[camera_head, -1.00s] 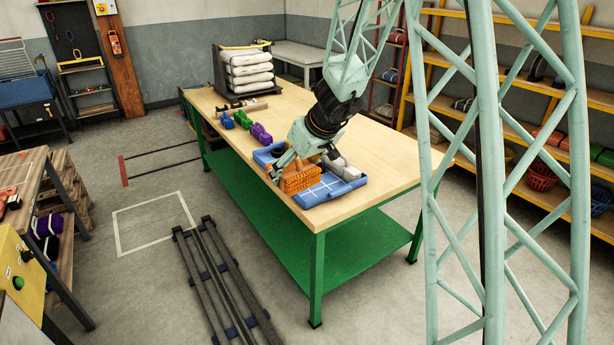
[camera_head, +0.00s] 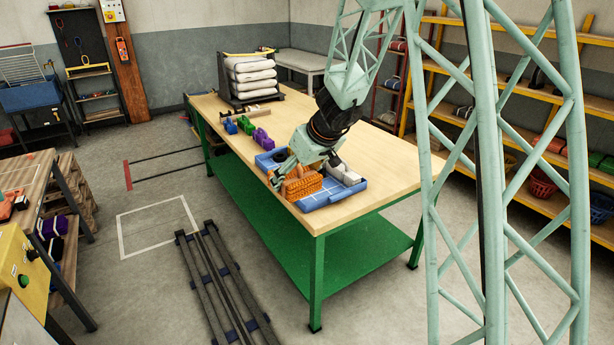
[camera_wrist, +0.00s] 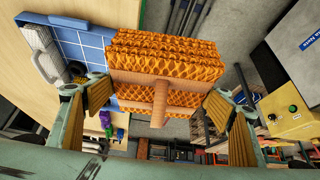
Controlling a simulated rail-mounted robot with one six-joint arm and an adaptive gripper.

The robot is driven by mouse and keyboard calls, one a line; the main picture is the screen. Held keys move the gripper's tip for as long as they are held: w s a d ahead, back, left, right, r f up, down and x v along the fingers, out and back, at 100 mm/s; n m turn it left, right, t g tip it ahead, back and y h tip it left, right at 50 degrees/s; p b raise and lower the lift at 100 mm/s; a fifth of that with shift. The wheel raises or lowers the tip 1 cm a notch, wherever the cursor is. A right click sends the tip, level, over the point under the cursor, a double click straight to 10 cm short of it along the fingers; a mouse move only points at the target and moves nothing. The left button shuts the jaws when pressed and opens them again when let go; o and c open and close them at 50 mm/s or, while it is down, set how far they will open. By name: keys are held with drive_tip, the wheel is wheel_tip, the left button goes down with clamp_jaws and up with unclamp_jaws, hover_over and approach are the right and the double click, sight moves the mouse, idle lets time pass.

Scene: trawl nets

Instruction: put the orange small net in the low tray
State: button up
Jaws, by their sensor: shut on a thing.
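The orange small net (camera_head: 303,187) is a folded bundle with a lighter band across it, seen large in the wrist view (camera_wrist: 165,60). My gripper (camera_head: 288,181) is shut on it, with one finger at each side of the bundle in the wrist view (camera_wrist: 160,103). The low tray (camera_head: 350,187) is a blue, shallow tray with white lines on the wooden table, also seen in the wrist view (camera_wrist: 88,42). The net is at the tray's near left side and hides part of it. I cannot tell whether the net touches the tray.
The tray also holds a grey-white bundle (camera_head: 335,167) at its far side. Purple (camera_head: 262,137), green (camera_head: 246,126) and blue (camera_head: 230,126) bundles lie on the table (camera_head: 390,160) to the left. A rack of white rolls (camera_head: 252,80) stands at the far end.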

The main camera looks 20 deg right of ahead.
drive_tip(key=w+d+f+b, duration=0.1)
drive_tip(key=w+d+f, duration=0.1)
drive_tip(key=w+d, duration=0.4)
drive_tip(key=w+d+f, duration=0.3)
drive_tip(key=w+d, duration=0.1)
drive_tip(key=w, duration=0.3)
drive_tip(key=m+b, duration=0.1)
hover_over(323, 188)
drive_tip(key=s, duration=0.2)
drive_tip(key=shift+h, duration=0.4)
drive_tip(key=f, duration=0.5)
drive_tip(key=shift+s+d+f, duration=0.1)
drive_tip(key=shift+d+f, duration=0.15)
drive_tip(key=shift+d, duration=0.15)
drive_tip(key=shift+f+b, duration=0.9)
drive_tip(key=shift+f, duration=2.2)
drive_tip(key=shift+f+b, duration=0.4)
drive_tip(key=shift+f, duration=1.45)
drive_tip(key=shift+f+b, duration=0.15)
drive_tip(key=shift+b, duration=0.15)
